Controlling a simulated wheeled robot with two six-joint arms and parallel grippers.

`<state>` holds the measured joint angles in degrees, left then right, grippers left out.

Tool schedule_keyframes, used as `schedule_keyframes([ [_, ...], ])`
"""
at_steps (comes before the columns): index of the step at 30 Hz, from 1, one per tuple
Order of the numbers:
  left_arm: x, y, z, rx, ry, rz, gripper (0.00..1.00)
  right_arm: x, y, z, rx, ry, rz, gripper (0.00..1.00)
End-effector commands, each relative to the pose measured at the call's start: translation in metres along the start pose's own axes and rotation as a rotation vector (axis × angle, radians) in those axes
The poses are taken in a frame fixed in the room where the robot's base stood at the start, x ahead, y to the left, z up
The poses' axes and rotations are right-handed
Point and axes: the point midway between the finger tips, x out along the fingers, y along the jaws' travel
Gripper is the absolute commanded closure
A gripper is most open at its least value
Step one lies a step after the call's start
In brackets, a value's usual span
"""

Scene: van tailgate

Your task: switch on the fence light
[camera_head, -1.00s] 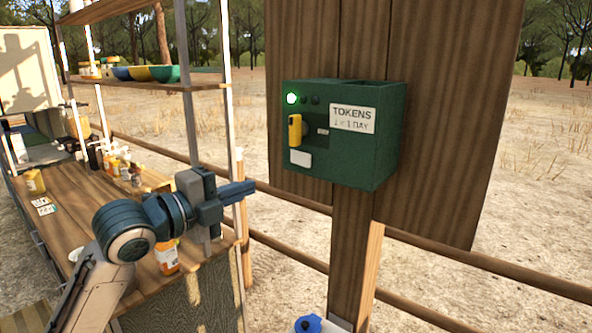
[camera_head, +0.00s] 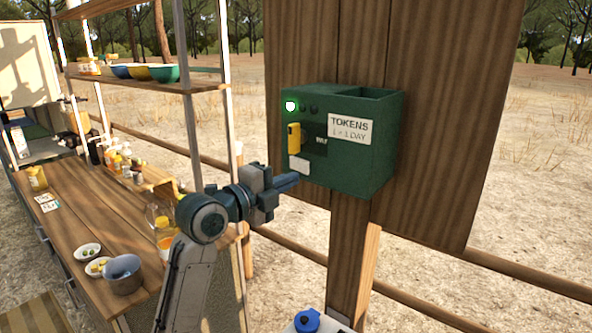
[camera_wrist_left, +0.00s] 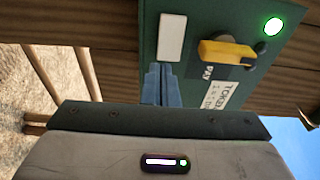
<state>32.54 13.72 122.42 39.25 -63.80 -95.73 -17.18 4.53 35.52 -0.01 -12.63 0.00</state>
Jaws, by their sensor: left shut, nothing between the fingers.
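A green token box (camera_head: 374,165) is fixed to a wooden board. It carries a lit green lamp (camera_head: 290,106), a yellow handle (camera_head: 294,138) and a white plate (camera_head: 299,165) low on its front. In the left wrist view the plate (camera_wrist_left: 172,37), handle (camera_wrist_left: 226,51) and lamp (camera_wrist_left: 273,26) show close up. My left gripper (camera_head: 294,180) is shut and empty, its tips just below the white plate. In the wrist view the tips (camera_wrist_left: 157,72) end beside the plate's edge; I cannot tell whether they touch. No part is labelled as a fence light.
The board (camera_head: 430,60) stands on a wooden post (camera_head: 346,250), with fence rails (camera_head: 500,265) beyond. At left, a wooden counter (camera_head: 85,215) holds bowls, bottles and a pot (camera_head: 122,274). A shelf (camera_head: 150,83) carries more bowls. A blue-capped container (camera_head: 306,321) sits below the box.

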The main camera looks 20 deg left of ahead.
Motion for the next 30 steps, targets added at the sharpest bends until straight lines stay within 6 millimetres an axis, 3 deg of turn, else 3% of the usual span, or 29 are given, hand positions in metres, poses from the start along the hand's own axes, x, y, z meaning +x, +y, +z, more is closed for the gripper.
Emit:
schedule_keyframes([
  [8,0.024,-0.001,0.000,-0.001,0.000,0.000,1.00,-0.015,0.006,-0.002,-0.002,0.000,0.005,0.64],
  [30,0.033,0.001,-0.002,0.000,0.000,0.001,1.00,-0.008,-0.003,-0.001,0.002,0.001,-0.004,0.64],
])
